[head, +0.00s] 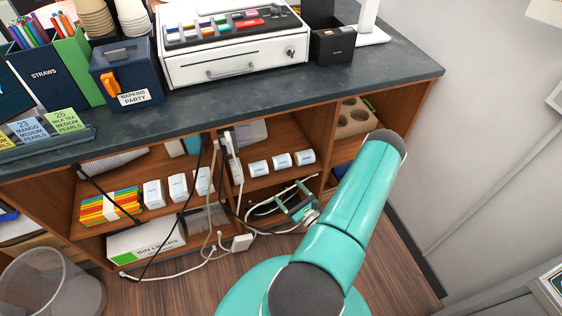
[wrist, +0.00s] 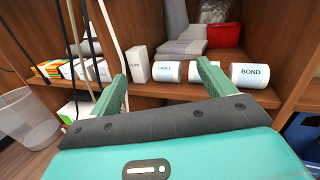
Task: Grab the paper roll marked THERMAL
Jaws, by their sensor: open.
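Three white paper rolls lie in a row on the middle shelf. In the wrist view, the left roll reads LABEL (wrist: 167,72) and the right roll reads BOND (wrist: 249,76). The middle roll (wrist: 193,72) is partly covered by my right finger, so its marking cannot be read; no THERMAL marking is legible. In the head view, the rolls are the left one (head: 259,168), the middle one (head: 282,160) and the right one (head: 305,157), too small to read. My gripper (wrist: 162,73) is open and empty in front of the shelf; in the head view, it is below the rolls (head: 293,199).
A white box (wrist: 138,65) stands left of the rolls. Cables hang before the shelf, near a power strip (head: 233,158). A wooden divider (head: 327,150) is at the right. Grey items (wrist: 186,47) and a red pouch (wrist: 223,35) lie behind.

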